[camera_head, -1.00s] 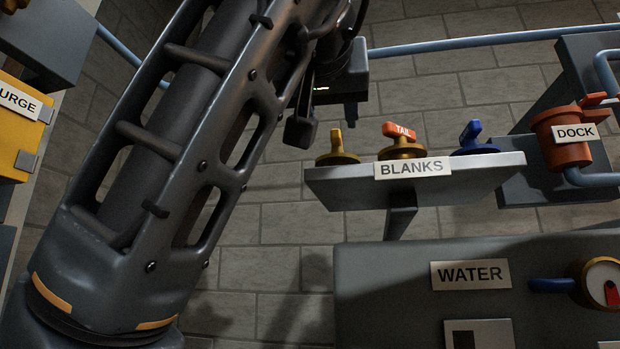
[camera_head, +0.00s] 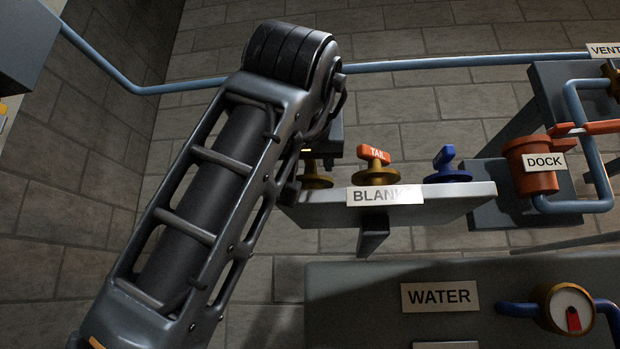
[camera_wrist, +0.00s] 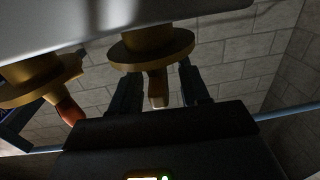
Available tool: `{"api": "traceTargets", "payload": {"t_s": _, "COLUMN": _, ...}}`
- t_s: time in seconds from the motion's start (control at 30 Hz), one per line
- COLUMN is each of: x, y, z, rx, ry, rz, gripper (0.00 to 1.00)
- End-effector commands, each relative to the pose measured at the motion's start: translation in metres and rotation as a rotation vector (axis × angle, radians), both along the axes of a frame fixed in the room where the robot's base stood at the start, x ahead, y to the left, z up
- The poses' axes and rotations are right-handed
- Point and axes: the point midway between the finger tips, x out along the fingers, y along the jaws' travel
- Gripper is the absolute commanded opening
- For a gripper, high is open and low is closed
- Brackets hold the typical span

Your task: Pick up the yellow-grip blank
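The yellow-grip blank stands leftmost on the shelf, and its brass flange (camera_head: 315,182) shows in the head view while my arm end hides its grip. In the wrist view, which looks upside down, the yellow-grip blank (camera_wrist: 150,52) has its grip reaching between my fingers. My gripper (camera_wrist: 160,72) is open, one finger on each side of the grip, with gaps visible. In the head view my gripper (camera_head: 318,164) is mostly hidden behind my arm, at the shelf's left end.
The orange-grip blank marked TAIL (camera_head: 375,166) stands close to the right, and also shows in the wrist view (camera_wrist: 45,88). The blue-grip blank (camera_head: 444,166) is farther right on the shelf (camera_head: 456,197). The orange DOCK fitting (camera_head: 530,180) and a blue wall pipe (camera_head: 450,62) are nearby.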

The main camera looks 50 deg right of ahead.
Motion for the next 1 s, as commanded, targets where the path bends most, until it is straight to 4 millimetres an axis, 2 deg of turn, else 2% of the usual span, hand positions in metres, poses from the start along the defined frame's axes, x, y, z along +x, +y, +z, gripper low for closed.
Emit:
{"api": "traceTargets", "payload": {"t_s": 0.07, "x": -0.0001, "y": 0.0002, "z": 0.0001, "rx": 0.000, "ry": 0.000, "rz": 0.000, "gripper": 0.37}}
{"api": "traceTargets", "payload": {"t_s": 0.47, "x": -0.0003, "y": 0.0003, "z": 0.0002, "rx": 0.000, "ry": 0.000, "rz": 0.000, "gripper": 0.00}}
{"api": "traceTargets", "payload": {"t_s": 1.0, "x": -0.0004, "y": 0.0004, "z": 0.0026, "rx": -0.001, "ry": -0.002, "rz": 0.000, "gripper": 0.00}}
